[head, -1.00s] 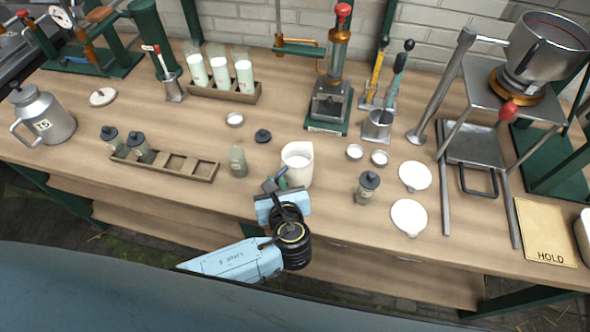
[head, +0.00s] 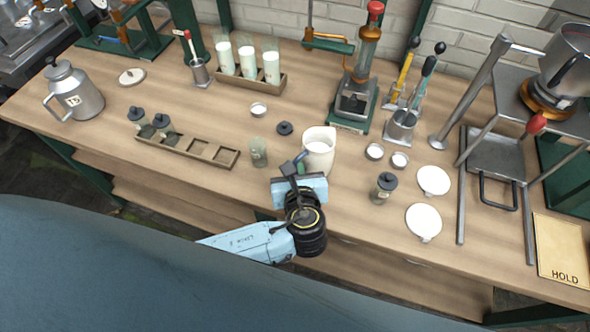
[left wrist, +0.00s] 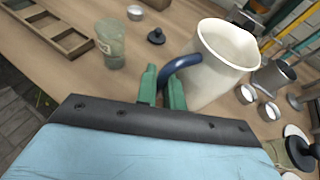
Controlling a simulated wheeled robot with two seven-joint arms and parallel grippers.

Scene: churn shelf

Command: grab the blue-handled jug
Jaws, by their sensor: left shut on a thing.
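The white jug (head: 319,152) stands upright near the front edge of the wooden bench in the head view. It also shows in the left wrist view (left wrist: 222,65), where its blue handle (left wrist: 178,66) faces my gripper. My left gripper (head: 300,168) reaches in from the front. In the left wrist view its green fingers (left wrist: 162,88) are closed on the blue handle, one on each side. The lower part of the handle is hidden between the fingers. My right gripper is not in these views.
A small glass jar (head: 258,152) stands just left of the jug, with a dark lid (head: 285,128) behind it. A lidded jar (head: 384,187) and white discs (head: 424,221) lie to the right. A wooden rack (head: 187,150) is at left. A press (head: 357,95) stands behind.

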